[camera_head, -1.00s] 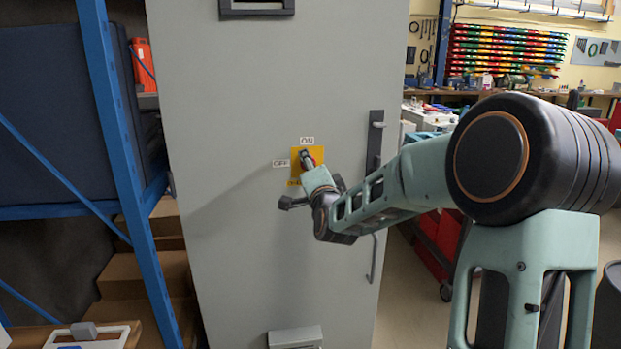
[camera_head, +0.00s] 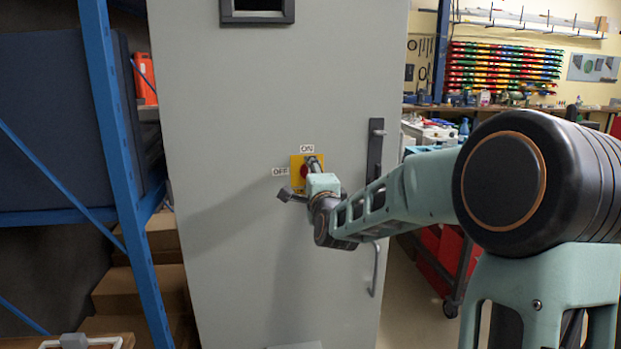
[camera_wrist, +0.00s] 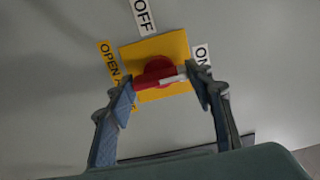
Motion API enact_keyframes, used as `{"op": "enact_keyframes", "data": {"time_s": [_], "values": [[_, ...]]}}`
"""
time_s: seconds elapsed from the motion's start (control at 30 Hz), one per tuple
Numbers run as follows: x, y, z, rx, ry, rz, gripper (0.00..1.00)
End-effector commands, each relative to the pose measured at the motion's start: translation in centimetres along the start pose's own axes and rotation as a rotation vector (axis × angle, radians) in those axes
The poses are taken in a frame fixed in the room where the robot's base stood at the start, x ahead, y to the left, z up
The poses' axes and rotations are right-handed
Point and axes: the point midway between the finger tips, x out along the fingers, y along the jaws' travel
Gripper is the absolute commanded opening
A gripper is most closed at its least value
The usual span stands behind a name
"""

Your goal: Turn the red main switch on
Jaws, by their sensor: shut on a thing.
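The red main switch (camera_wrist: 156,72) is a round knob with a bar handle on a yellow plate (camera_wrist: 177,46), mounted on the grey cabinet door. In the wrist view the bar's white mark points toward the ON label (camera_wrist: 202,56); the OFF label (camera_wrist: 144,16) lies off to its side. My gripper (camera_wrist: 159,82) has one finger at each end of the bar and is shut on it. In the head view the red knob (camera_head: 303,171) shows left of my gripper (camera_head: 315,165), which partly hides the switch and plate.
The grey cabinet (camera_head: 230,110) fills the middle, with a dark handle (camera_head: 375,150) to the right of the switch. A blue shelf frame (camera_head: 118,130) stands close on the left. A workbench (camera_head: 520,107) and red cabinets are farther back at the right.

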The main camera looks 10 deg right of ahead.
Motion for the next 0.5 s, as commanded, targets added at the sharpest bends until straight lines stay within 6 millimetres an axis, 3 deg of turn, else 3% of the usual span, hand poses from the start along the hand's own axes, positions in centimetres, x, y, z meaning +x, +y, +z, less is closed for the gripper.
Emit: {"op": "enact_keyframes", "data": {"time_s": [0.2, 0.23, 0.4, 0.5], "values": [[0.02, -0.10, -0.02, 0.004, 0.001, -0.002, 0.23], [0.02, -0.10, -0.02, 0.004, 0.001, -0.002, 0.48], [0.02, -0.07, 0.00, 0.003, 0.001, -0.001, 0.65], [0.01, -0.04, 0.01, 0.002, 0.000, -0.001, 0.65]]}}
